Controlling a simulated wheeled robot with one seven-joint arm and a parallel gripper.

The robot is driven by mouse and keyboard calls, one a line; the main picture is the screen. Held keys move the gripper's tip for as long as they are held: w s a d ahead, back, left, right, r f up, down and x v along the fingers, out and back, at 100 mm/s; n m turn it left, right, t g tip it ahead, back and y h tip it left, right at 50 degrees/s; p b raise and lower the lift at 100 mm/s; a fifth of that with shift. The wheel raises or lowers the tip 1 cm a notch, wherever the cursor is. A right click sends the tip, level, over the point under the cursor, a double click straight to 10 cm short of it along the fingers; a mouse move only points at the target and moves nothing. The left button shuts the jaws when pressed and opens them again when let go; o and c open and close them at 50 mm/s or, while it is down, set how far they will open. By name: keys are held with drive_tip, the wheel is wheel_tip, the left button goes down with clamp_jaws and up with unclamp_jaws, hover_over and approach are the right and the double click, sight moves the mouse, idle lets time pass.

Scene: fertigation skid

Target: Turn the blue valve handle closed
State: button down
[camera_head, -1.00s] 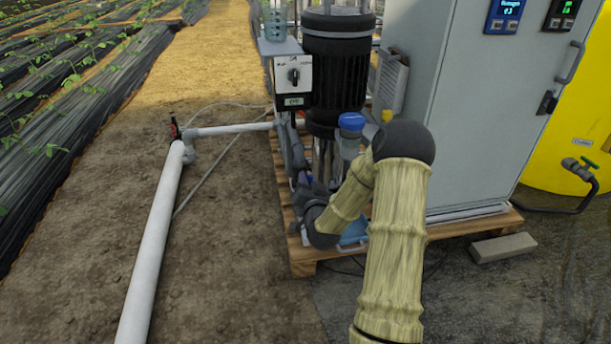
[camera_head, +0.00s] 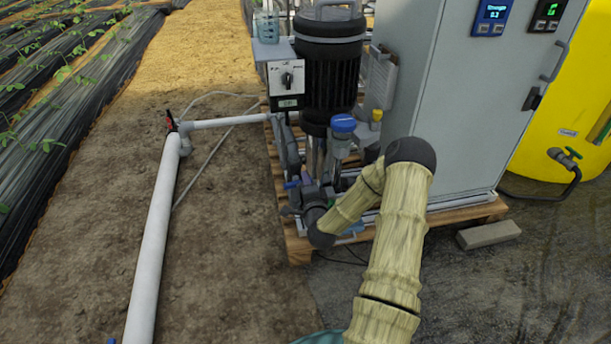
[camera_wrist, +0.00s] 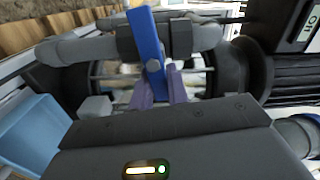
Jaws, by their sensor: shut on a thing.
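The blue valve handle (camera_wrist: 146,42) is a flat bar in the wrist view. The valve body is mostly hidden there.
A black pump motor (camera_head: 328,75), a switch box (camera_head: 286,83) and a grey cabinet (camera_head: 440,90) stand close by on the wooden pallet (camera_head: 300,252). A white pipe (camera_head: 158,230) lies to the left.

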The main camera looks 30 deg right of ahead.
drive_tip(key=shift+f+m+p, duration=0.25)
drive_tip(key=shift+m+p, duration=0.2)
drive_tip(key=shift+m, duration=0.35)
drive_tip(key=shift+f, duration=0.1)
drive_tip(key=c, duration=1.4)
unclamp_jaws()
drive_tip(key=shift+o, duration=0.2)
drive_tip(key=shift+s, duration=0.1)
drive_tip(key=p+v, duration=0.6)
drive_tip(key=v, duration=1.1)
drive_tip(key=shift+s, duration=0.1)
